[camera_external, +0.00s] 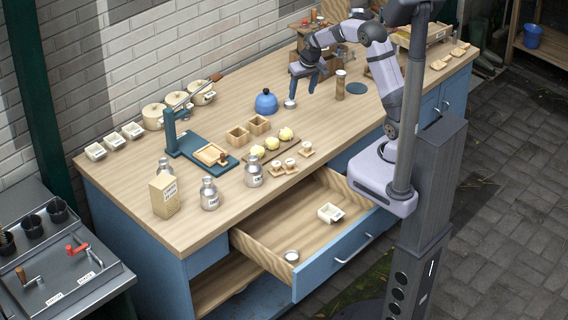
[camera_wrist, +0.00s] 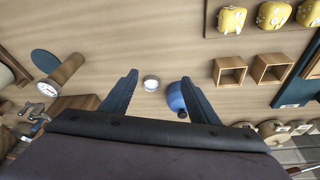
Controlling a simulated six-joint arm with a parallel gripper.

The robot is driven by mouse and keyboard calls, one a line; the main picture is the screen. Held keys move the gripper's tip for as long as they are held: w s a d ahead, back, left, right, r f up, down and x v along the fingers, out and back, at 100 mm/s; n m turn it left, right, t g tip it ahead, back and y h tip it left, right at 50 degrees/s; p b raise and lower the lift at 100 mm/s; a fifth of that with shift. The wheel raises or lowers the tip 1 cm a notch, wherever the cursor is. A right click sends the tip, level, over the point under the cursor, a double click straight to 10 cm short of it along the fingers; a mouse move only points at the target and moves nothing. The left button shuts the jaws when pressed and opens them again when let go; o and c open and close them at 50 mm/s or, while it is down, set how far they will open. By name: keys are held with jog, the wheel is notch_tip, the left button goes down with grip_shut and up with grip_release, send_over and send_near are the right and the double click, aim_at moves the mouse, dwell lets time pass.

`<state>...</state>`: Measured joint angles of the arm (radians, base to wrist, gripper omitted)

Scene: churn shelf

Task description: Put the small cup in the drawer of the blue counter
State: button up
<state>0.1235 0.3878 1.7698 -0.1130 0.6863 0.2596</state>
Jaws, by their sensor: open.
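A small cup (camera_external: 290,103), pale and round, stands on the wooden top of the blue counter (camera_external: 130,187), just below my gripper (camera_external: 304,86). In the wrist view the small cup (camera_wrist: 151,83) lies ahead, between the lines of the two blue fingers, apart from them. My gripper (camera_wrist: 160,97) is open and empty. The counter's drawer (camera_external: 330,262) is pulled out. A round metal cup or tin (camera_external: 291,256) sits in the drawer's near left corner, and a small white labelled box (camera_external: 330,213) sits further back in it.
A blue kettle (camera_external: 266,102) stands close left of the cup; it also shows in the wrist view (camera_wrist: 176,97). A wooden cylinder (camera_external: 340,86) stands to its right. Wooden boxes (camera_external: 238,136), yellow lidded items (camera_external: 271,143) and milk cans (camera_external: 209,194) are nearer. The drawer's middle has bare floor.

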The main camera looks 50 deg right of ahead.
jog(key=s+a+n, duration=0.1)
jog(key=s+a, duration=0.1)
jog(key=s, duration=0.4)
jog(key=s+a+f+n+g, duration=0.1)
jog(key=s+a, duration=0.2)
jog(key=s, duration=0.4)
jog(key=shift+s+f+g+y, duration=0.2)
jog(key=shift+s+g+y, duration=0.05)
jog(key=shift+g+y, duration=0.05)
jog(key=shift+o, duration=0.6)
jog(key=s+a+f+g, duration=0.1)
jog(key=s, duration=0.5)
jog(key=s+a+f+n, duration=0.1)
jog(key=s, duration=0.6)
jog(key=shift+a+f+n+g+y, duration=0.3)
jog(key=shift+a+g, duration=0.1)
jog(key=m+t+h+b, duration=0.2)
jog(key=m+t, duration=0.2)
send_near(291, 106)
jog(key=w+d, duration=0.1)
jog(key=w, duration=0.1)
jog(key=shift+s+p+x, duration=0.15)
jog(key=shift+p+x, duration=0.8)
jog(key=shift+x, duration=0.9)
jog(key=shift+s+p+x, duration=0.1)
jog(key=shift+p+x, duration=0.8)
jog(key=shift+x, duration=0.95)
jog(key=shift+c, duration=0.7)
